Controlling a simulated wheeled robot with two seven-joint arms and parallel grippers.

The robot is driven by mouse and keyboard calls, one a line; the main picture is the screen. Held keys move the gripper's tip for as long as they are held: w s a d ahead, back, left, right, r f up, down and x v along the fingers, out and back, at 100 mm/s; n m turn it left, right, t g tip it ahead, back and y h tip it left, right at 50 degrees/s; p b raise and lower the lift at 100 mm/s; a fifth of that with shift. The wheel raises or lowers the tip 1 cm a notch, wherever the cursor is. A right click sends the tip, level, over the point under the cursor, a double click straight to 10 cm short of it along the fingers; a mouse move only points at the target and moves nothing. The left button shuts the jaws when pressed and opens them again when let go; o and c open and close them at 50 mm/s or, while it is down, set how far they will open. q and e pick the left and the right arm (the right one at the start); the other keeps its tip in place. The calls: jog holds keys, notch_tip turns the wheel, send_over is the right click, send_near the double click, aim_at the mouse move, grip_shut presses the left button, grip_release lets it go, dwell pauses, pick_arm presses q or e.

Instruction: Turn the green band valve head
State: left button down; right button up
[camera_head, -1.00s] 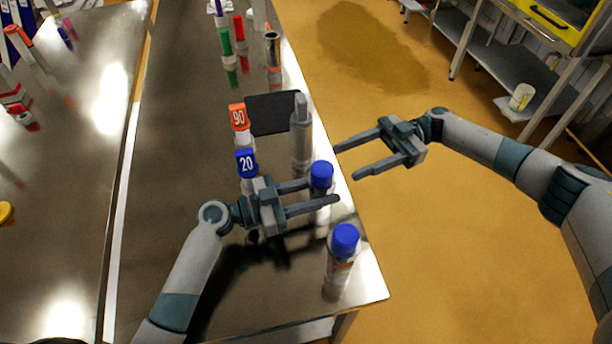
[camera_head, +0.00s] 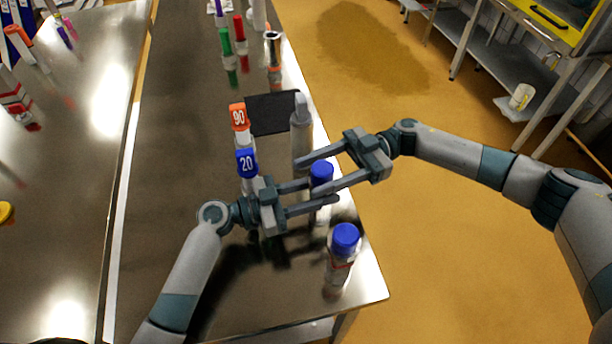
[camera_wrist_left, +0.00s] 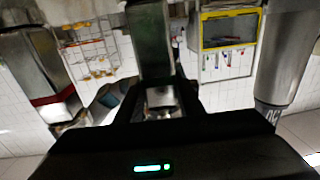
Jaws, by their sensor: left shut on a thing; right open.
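A blue-capped bottle (camera_head: 321,171) stands upright near the right table edge. My left gripper (camera_head: 321,194) comes in from the left and is shut on its body below the cap. In the left wrist view a pale metallic part (camera_wrist_left: 163,98) shows between the fingers. My right gripper (camera_head: 306,180) is open, its fingers reaching in from the right on either side of the blue cap; I cannot tell whether they touch it. I see no green band on this bottle; its lower part is hidden by the grippers. A green-topped tube (camera_head: 226,42) stands at the back.
A second blue-capped bottle (camera_head: 341,259) stands at the front right. Beside the grippers are a blue "20" head (camera_head: 246,162), an orange "90" head (camera_head: 238,117) and a grey cylinder (camera_head: 301,125). A black mat (camera_head: 270,112) lies behind. The table's left half is mostly clear.

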aim_at(318, 180)
jog(key=shift+x, duration=1.3)
jog(key=c, duration=1)
jog(key=shift+c, duration=0.2)
jog(key=shift+g, duration=0.3)
jog(key=n+g+h, duration=0.2)
jog(key=s+n+g+h, duration=0.1)
jog(key=n+g+h, duration=0.1)
jog(key=shift+d, duration=0.35)
jog(key=shift+s+d+n+g+h, duration=0.1)
jog(key=shift+d+n+g+h, duration=0.1)
jog(key=shift+n+g+h, duration=0.5)
jog(key=shift+s+d+n+g+h, duration=0.1)
jog(key=shift+d+n+g+h, duration=0.25)
jog(key=shift+h, duration=0.6)
jog(key=shift+s+n+g+h, duration=0.15)
jog(key=shift+n+g+h, duration=0.3)
jog(key=shift+n+h, duration=0.3)
